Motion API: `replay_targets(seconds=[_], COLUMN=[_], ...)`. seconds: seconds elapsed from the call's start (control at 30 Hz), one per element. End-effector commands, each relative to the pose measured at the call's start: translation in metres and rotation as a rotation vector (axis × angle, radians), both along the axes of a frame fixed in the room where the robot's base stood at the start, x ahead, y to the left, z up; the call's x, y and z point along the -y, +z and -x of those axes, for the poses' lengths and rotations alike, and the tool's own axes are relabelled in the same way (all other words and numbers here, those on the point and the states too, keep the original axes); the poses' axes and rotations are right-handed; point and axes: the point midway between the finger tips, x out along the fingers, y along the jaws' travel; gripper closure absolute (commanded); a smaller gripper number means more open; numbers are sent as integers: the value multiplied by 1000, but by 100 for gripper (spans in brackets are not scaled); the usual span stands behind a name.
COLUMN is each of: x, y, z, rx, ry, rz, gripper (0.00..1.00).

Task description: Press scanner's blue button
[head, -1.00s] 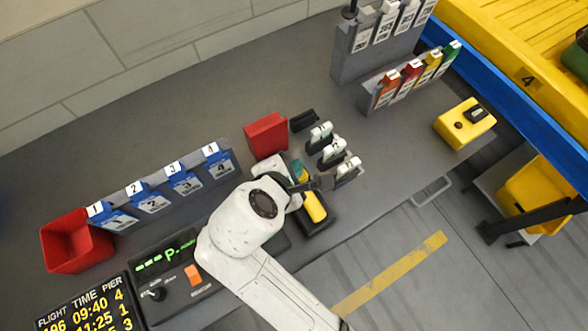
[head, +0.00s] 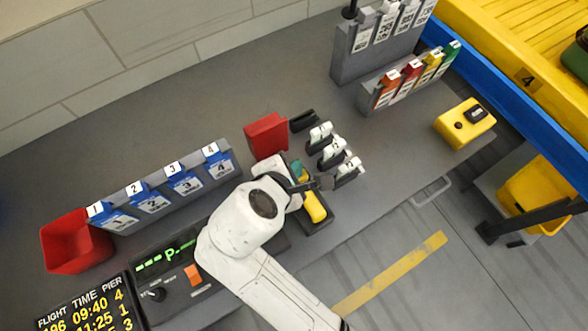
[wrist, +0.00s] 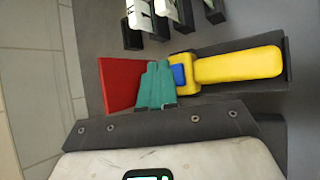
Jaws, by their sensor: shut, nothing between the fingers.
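The scanner (wrist: 238,66) is yellow, with a long handle and a blue button (wrist: 179,75) on its head. It lies in a dark cradle on the counter. In the head view the scanner (head: 315,208) is partly hidden by my arm, and the button cannot be made out. My gripper (wrist: 158,66) has teal fingers that are shut together and empty. In the wrist view they are just left of the blue button, over or beside the scanner's head end. I cannot tell whether they touch it. In the head view my gripper (head: 296,170) is at the scanner's upper end.
A red bin (head: 266,136) stands just behind the scanner. Several white-topped black holders (head: 334,152) stand to its right. A control panel (head: 172,272) with an orange switch is at the left.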

Motion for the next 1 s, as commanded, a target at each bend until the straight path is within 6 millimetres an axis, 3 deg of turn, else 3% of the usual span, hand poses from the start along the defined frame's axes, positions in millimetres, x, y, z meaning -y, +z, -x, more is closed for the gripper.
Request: replay_targets(seconds=[1.0], x=[0], y=[-8], z=[0], rx=[0], ry=[0], rz=[0], gripper=[100])
